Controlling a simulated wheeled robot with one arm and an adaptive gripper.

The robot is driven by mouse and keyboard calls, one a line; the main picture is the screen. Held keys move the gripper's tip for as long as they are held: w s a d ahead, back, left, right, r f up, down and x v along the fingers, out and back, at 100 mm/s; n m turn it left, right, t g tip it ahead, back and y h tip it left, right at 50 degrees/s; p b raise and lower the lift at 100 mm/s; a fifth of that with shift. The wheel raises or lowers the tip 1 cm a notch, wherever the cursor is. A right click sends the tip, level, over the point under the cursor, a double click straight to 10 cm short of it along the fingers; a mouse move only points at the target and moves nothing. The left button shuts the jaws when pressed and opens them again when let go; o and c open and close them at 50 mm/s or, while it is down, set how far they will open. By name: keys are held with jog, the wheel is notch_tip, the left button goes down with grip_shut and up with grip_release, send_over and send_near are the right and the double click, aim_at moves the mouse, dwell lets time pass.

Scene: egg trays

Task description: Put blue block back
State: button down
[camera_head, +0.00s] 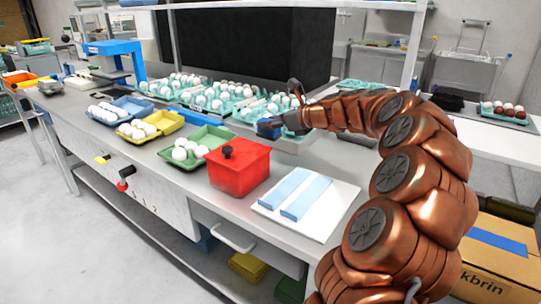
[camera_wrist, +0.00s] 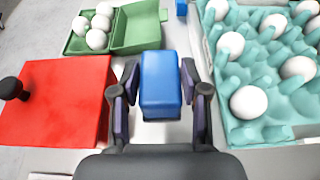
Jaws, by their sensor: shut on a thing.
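The blue block (camera_wrist: 161,82) is between the two fingers of my gripper (camera_wrist: 160,105) in the wrist view, and the fingers are shut on it. In the head view the blue block (camera_head: 267,128) shows at the end of my copper-coloured arm, with my gripper (camera_head: 281,125) at its right. It is over the worktop, between the red box (camera_head: 238,178) and the teal egg trays. In the wrist view the red box (camera_wrist: 62,108) is to the left of my gripper. Whether the block touches the worktop I cannot tell.
A green egg carton (camera_head: 205,136) stands left, with yellow (camera_head: 168,121) and blue (camera_head: 133,104) cartons farther left. A teal tray (camera_wrist: 268,130) with white eggs is close right of my gripper. A white board (camera_head: 335,208) with light blue strips lies in front. A shelf (camera_head: 290,4) hangs above.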

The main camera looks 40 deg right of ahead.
jog(key=shift+f+b, duration=0.65)
jog(key=shift+f, duration=3.25)
jog(key=shift+f, duration=0.15)
jog(key=c, duration=0.6)
grip_release()
jog(key=shift+s+r, duration=0.15)
jog(key=shift+r, duration=0.1)
jog(key=p+v, duration=0.1)
jog(key=v, duration=1)
jog(key=shift+s+d, duration=0.15)
jog(key=shift+s, duration=0.1)
